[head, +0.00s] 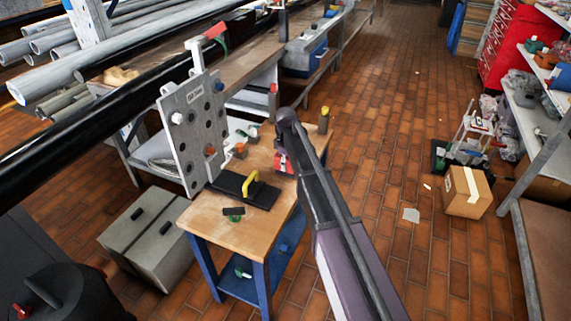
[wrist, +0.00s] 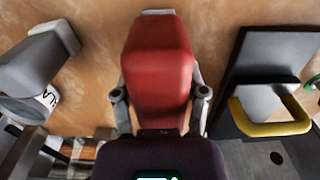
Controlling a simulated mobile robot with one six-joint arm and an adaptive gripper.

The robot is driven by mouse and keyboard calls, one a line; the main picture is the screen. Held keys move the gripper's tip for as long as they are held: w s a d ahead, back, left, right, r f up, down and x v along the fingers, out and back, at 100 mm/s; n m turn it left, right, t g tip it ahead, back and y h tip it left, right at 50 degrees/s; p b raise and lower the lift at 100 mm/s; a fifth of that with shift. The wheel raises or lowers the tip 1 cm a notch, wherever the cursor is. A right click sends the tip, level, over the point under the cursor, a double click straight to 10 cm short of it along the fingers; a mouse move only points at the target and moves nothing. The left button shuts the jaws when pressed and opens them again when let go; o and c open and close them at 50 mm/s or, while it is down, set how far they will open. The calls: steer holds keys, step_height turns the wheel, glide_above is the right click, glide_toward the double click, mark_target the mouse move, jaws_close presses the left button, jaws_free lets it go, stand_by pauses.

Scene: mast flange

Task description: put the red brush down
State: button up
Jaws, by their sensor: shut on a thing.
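The red brush (wrist: 157,60) is upright in the middle of the wrist view, between the two fingers of my gripper (wrist: 160,94). My gripper is shut on it. In the head view a small red part of the brush (head: 283,163) shows beside my arm, over the right side of the wooden table (head: 213,217). My arm hides most of the gripper and the brush there. The wrist view shows the tan tabletop (wrist: 92,80) behind the brush; I cannot tell whether the brush touches it.
A black float with a yellow handle (head: 250,184) lies left of the brush in the head view. A grey plate with holes (head: 190,130) stands at the table's left edge. A yellow-topped bottle (head: 324,121) stands at the far right corner. The near tabletop is mostly bare.

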steer(key=shift+f, duration=0.2)
steer(key=o, duration=1)
steer(key=shift+r, duration=0.2)
step_height(320, 180, up, 12)
steer(key=p, duration=1.2)
steer(key=shift+w+a, duration=0.1)
